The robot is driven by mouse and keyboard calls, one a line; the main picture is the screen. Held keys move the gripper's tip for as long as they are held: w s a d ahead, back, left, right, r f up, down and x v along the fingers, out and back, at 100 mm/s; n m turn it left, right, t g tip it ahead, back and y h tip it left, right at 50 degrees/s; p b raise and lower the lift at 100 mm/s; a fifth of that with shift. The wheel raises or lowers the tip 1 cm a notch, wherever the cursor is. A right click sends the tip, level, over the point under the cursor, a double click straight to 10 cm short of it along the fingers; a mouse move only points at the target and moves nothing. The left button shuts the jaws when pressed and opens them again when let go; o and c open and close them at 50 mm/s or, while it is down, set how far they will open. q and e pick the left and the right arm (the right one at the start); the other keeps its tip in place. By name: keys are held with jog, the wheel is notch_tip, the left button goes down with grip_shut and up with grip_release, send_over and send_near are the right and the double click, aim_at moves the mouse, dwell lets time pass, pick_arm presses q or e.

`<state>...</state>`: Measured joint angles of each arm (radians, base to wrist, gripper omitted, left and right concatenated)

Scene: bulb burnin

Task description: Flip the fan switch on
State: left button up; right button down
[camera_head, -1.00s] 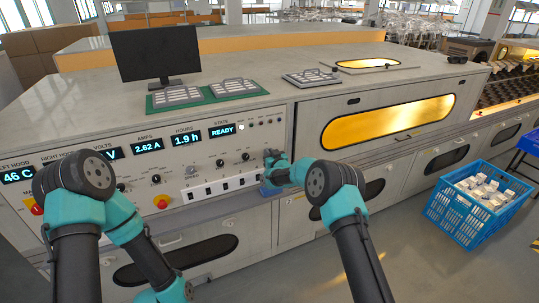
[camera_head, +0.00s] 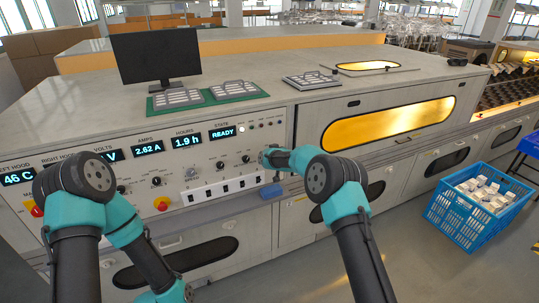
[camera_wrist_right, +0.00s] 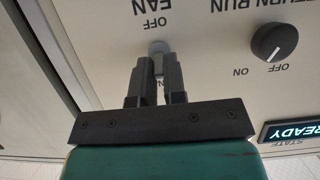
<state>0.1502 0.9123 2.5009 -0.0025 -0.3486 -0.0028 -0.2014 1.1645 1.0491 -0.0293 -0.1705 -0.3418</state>
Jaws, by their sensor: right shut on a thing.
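The fan switch (camera_wrist_right: 159,47) is a small grey lever on the pale panel, under upside-down FAN and OFF labels in the right wrist view. My right gripper (camera_wrist_right: 157,68) is shut on this lever, with a dark finger on each side of it. In the head view, my right gripper (camera_head: 264,158) is against the right end of the control panel (camera_head: 203,165), and it hides the switch there.
A row of white-plated switches (camera_head: 222,187) and a blue item (camera_head: 270,191) lie below my right gripper. A monitor (camera_head: 155,55) stands on top. A blue crate (camera_head: 462,213) is on the floor at right.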

jog(key=c, duration=1.2)
grip_release()
jog(key=shift+s+r, duration=0.1)
jog(key=shift+s, duration=0.05)
jog(key=v, duration=1.7)
